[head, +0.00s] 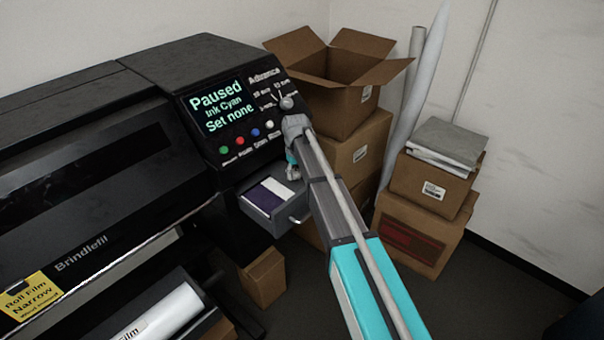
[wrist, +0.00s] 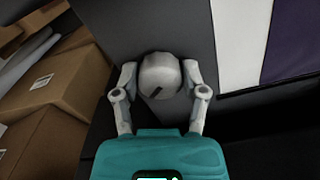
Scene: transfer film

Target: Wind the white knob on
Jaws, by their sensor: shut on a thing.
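The white knob (wrist: 160,76) is pale and round with a short dark mark near its lower edge. In the wrist view it sits between both fingertips of my gripper (head: 292,172), which is shut on it from the two sides. A dark grey surface lies behind the knob; I cannot tell how they join. In the head view my gripper is below the control panel, beside the drawer, and my arm hides the knob. A pale round dial (head: 287,102) shows at the "Advance" markings. The screen (head: 216,107) reads "Paused", "Ink Cyan", "Set none".
An open drawer (head: 298,218) with purple and white contents is just left of and below my gripper. Cardboard boxes (head: 356,150) stack close on the right. Coloured buttons (head: 239,139) line the panel. A small box (head: 262,280) stands on the floor.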

